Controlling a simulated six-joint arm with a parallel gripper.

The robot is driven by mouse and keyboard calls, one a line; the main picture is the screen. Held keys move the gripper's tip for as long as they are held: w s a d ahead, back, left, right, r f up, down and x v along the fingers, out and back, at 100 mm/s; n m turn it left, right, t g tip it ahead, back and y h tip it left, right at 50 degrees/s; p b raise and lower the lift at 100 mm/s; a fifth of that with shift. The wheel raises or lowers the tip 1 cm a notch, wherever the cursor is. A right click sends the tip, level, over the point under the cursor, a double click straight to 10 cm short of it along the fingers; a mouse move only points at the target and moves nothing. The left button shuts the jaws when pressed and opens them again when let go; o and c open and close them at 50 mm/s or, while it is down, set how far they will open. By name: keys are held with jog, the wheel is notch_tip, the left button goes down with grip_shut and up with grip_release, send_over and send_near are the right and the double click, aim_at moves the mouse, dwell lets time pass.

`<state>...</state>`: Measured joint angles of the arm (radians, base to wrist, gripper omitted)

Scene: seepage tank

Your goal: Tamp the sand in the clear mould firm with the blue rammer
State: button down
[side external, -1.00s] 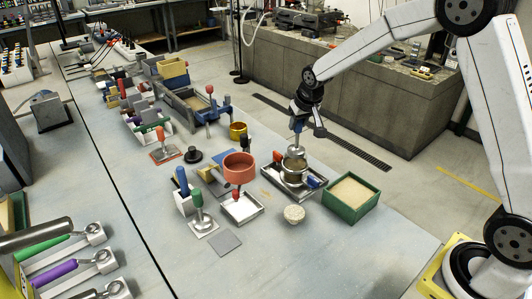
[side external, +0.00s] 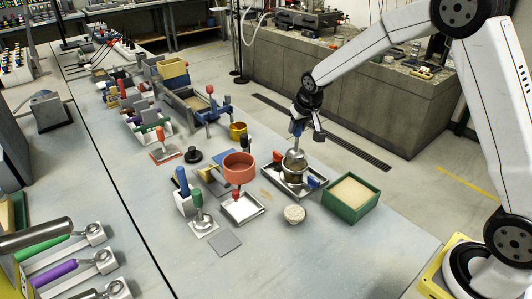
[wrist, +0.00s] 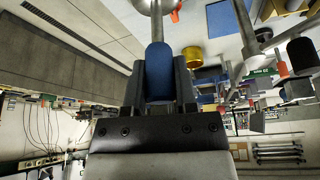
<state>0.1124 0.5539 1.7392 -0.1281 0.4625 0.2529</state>
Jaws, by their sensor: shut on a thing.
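My gripper (side external: 299,123) is shut on the blue handle of the rammer (side external: 298,129), which hangs roughly upright with its metal foot downward. In the wrist view the blue handle of the rammer (wrist: 159,72) sits between the two dark fingers, with my gripper (wrist: 159,85) closed on it. The clear mould (side external: 294,168) stands in a metal tray (side external: 270,177), directly below the rammer. The foot is at the mould's mouth; whether it touches the sand cannot be told. The sand inside is mostly hidden by the foot.
A red and a blue handle lie beside the mould on the tray. A green box of sand (side external: 351,193) stands to the right, a small bowl of sand (side external: 294,214) in front. A red funnel-like cup (side external: 239,166) stands left.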

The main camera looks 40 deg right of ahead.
jog(key=shift+f, duration=1.05)
jog(key=shift+f, duration=0.25)
dwell(2.2)
jog(key=shift+r, duration=0.1)
jog(key=shift+r, duration=2.5)
jog(key=shift+f, duration=0.1)
jog(key=shift+f, duration=0.5)
jog(key=shift+f, duration=0.25)
jog(key=shift+f, duration=1.6)
